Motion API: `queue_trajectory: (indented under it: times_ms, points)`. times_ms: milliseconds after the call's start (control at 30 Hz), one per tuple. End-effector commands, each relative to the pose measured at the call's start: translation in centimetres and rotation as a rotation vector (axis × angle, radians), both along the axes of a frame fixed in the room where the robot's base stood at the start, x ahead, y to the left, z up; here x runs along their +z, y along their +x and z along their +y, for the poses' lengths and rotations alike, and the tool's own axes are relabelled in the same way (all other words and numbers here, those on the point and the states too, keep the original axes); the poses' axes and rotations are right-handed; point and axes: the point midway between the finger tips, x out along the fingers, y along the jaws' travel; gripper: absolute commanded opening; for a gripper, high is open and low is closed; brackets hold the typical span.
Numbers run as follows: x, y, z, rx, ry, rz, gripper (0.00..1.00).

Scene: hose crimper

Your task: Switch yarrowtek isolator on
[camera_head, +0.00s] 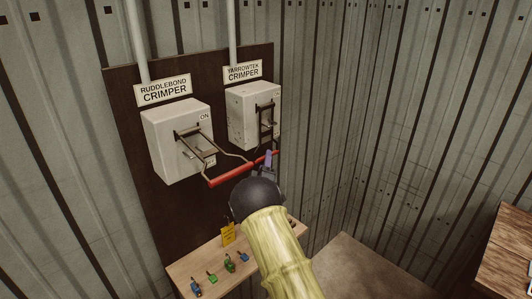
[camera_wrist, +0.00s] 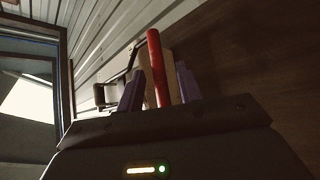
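The Yarrowtek isolator (camera_head: 241,117) is a pale grey box under the Yarrowtek Crimper sign (camera_head: 243,72), right of the Ruddlebond box. Its lever arms hang down to a red handle (camera_head: 260,160), partly hidden by my gripper. My gripper (camera_head: 268,160) is at this handle, with its purple fingers around that height. In the wrist view, the red handle (camera_wrist: 156,65) stands between my two spread fingers (camera_wrist: 158,88). Gaps show on both sides, so the fingers look open around it. Contact with the handle cannot be told.
The Ruddlebond isolator (camera_head: 175,142) is close on the left, its red handle (camera_head: 230,174) sticking out and low near my gripper. A wooden shelf (camera_head: 262,272) below holds several small padlocks and a yellow tag (camera_head: 228,234). A wooden table (camera_head: 505,255) is at right.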

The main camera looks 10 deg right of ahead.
Motion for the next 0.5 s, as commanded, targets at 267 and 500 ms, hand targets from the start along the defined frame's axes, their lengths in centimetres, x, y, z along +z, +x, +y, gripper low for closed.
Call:
queue_trajectory:
  times_ms: [267, 500]
  points:
    - [0.8, 1.7, -0.5, 0.000, -0.001, 0.001, 0.36]
    - [0.7, 1.7, -0.5, 0.000, 0.000, 0.001, 0.36]
